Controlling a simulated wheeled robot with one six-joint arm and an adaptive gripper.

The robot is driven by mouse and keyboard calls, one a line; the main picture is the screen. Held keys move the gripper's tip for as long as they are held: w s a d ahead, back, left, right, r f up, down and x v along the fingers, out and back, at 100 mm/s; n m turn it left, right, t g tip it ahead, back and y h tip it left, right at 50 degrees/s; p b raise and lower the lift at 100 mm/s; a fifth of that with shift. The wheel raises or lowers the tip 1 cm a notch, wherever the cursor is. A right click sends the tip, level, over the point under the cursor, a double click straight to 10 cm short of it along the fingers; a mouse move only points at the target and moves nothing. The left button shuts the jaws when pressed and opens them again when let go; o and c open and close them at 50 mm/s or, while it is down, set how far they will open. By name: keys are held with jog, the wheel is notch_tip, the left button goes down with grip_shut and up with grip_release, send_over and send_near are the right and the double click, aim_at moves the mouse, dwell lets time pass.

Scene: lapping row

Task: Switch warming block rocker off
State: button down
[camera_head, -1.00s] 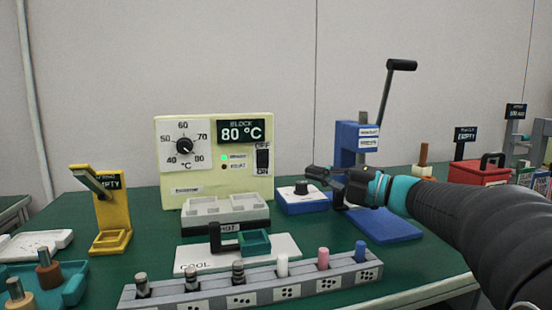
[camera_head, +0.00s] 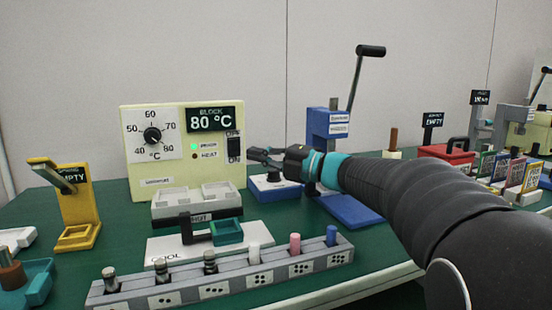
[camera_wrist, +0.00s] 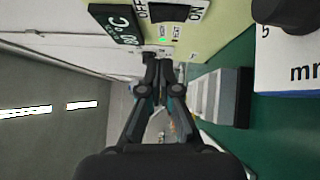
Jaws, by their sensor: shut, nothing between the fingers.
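The warming block unit (camera_head: 185,188) is a pale yellow box with a temperature dial (camera_head: 152,136) and a display reading 80 °C. Its black rocker switch (camera_head: 234,149) is at the right of the front panel, between the OFF label above and the ON label below. A green light is lit on the panel. My gripper (camera_head: 252,154) is shut and empty, its tips just right of the rocker in the head view. In the wrist view the closed fingers (camera_wrist: 155,70) point toward the panel, with the rocker (camera_wrist: 171,12) near the top edge. I cannot tell whether they touch.
A blue press (camera_head: 327,150) with a tall lever stands behind my arm. A small blue unit with a knob (camera_head: 290,190) sits beneath my gripper. A grey rack (camera_head: 230,284) with several pegs runs along the front. A yellow stand (camera_head: 77,205) is at left.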

aim_at(232, 144)
jog(key=shift+w+a+r, duration=0.1)
jog(key=shift+w+a, duration=0.45)
jog(key=shift+w, duration=0.3)
jog(key=shift+w+a+r, duration=0.15)
jog(key=shift+w+a, duration=0.4)
jog(key=shift+w, duration=0.25)
jog(key=shift+w+a+r, duration=0.1)
jog(key=shift+w+a, duration=0.45)
jog(key=shift+w, duration=0.3)
jog(key=shift+r+p, duration=0.15)
jog(key=shift+p, duration=0.3)
jog(key=shift+w+r+p, duration=0.15)
jog(key=shift+p, duration=0.25)
jog(key=shift+f, duration=0.2)
notch_tip(232, 144, up, 10)
